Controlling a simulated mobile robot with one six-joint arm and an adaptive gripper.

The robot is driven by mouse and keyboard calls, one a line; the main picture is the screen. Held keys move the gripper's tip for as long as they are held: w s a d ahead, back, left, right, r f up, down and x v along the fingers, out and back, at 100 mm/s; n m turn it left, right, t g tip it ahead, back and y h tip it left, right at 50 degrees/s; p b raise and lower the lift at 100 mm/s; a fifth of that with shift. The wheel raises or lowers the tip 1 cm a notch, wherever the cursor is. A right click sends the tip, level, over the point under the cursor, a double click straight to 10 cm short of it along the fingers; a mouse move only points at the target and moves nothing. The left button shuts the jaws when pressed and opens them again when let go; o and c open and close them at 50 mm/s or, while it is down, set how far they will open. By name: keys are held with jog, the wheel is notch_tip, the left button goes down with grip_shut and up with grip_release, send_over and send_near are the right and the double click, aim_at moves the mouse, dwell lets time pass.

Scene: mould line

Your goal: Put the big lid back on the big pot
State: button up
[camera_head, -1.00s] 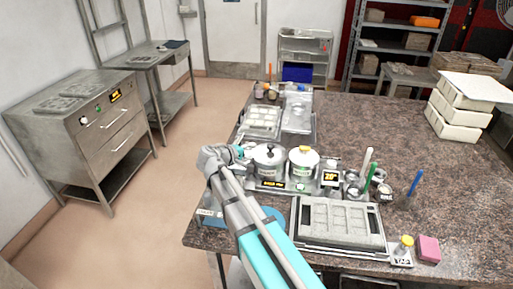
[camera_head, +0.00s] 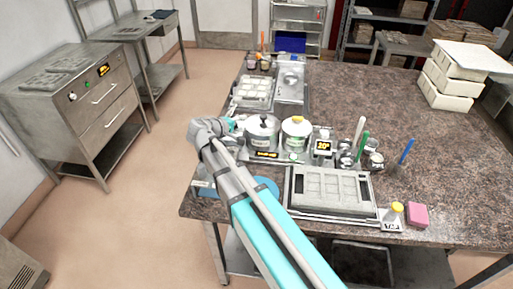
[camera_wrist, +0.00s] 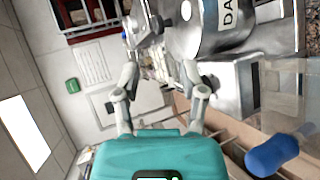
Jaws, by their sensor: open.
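Two steel pots stand side by side at the table's left part in the head view. The left pot (camera_head: 263,134) has a black knob on top; the right pot (camera_head: 296,134) has a yellow one. Which is the big pot, and how each lid sits, is too small to tell. My gripper (camera_head: 239,121) is just left of the left pot, its fingers hard to make out. In the wrist view my gripper (camera_wrist: 160,67) is open with nothing between its fingers. A labelled steel pot (camera_wrist: 225,22) with a dark knob lies beyond the right finger.
A grey mould tray (camera_head: 331,190) lies in front of the pots. Coloured-handled tools in small cups (camera_head: 347,159) stand to their right. White boxes (camera_head: 448,90) are stacked at the far right. The table's middle right is clear.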

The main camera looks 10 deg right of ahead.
jog(key=s+d+f+m+g+y, duration=0.2)
jog(key=s+d+f, duration=0.1)
jog(key=s, duration=0.2)
jog(key=s+d+f+m+g+y, duration=0.2)
jog(key=s+d+f, duration=0.2)
jog(key=s, duration=0.1)
jog(key=s+d+f+m+g+y, duration=0.2)
jog(key=s+d+f+g+y, duration=0.1)
jog(key=s, duration=0.2)
jog(key=shift+s+d+f, duration=0.15)
jog(key=shift+s+f, duration=0.15)
jog(key=shift+s, duration=0.1)
jog(key=s+y, duration=0.2)
jog(key=s, duration=0.1)
jog(key=s+f+m+g+y, duration=0.1)
jog(key=shift+s, duration=0.15)
jog(key=shift+s+a+m+y, duration=0.3)
jog(key=shift+s+y, duration=0.1)
jog(key=shift+s, duration=0.05)
